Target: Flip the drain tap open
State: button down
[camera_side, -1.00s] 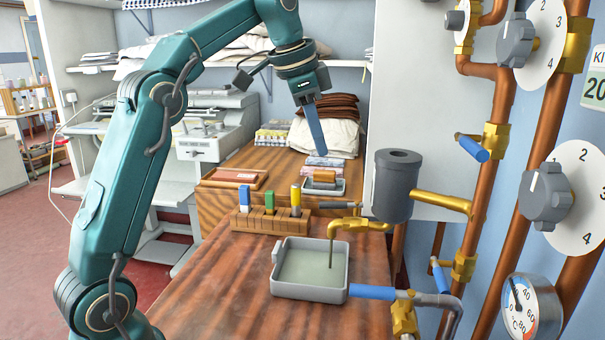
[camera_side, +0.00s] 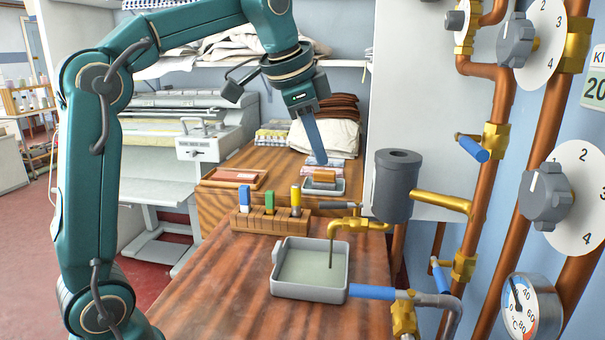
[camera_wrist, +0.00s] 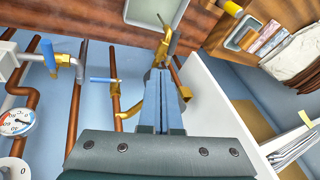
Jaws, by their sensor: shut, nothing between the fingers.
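The drain tap (camera_side: 345,228) is a brass spout below the dark grey cylinder (camera_side: 393,185), over a grey tray (camera_side: 346,272). A grey lever (camera_side: 336,205) lies roughly level beside the tap, pointing left. The tap also shows in the wrist view (camera_wrist: 164,50), just beyond my fingertips. My gripper (camera_side: 320,160) is shut and empty, pointing down above the back of the bench, clear of the tap. It also shows in the wrist view (camera_wrist: 164,72).
Blue-handled valves sit at the bench's right front (camera_side: 372,292) and on the copper pipes (camera_side: 472,148). A wooden block (camera_side: 270,220) with coloured pieces stands left of the tap. A small tray (camera_side: 324,187) lies behind. Dials (camera_side: 575,195) are at right.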

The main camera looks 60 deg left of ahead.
send_near(329, 204)
jog(key=w+d+f, duration=0.1)
jog(key=d+f, duration=0.2)
jog(key=w+a+f, duration=0.2)
jog(key=shift+w+a+f, duration=0.15)
jog(key=shift+w+f, duration=0.05)
jog(key=shift+f, duration=0.2)
jog(key=shift+w+a+f, duration=0.15)
jog(key=shift+w+a, duration=0.05)
jog(key=shift+a, duration=0.25)
jog(key=shift+w+a+f, duration=0.1)
jog(key=shift+w+a, duration=0.1)
jog(key=shift+a, duration=0.25)
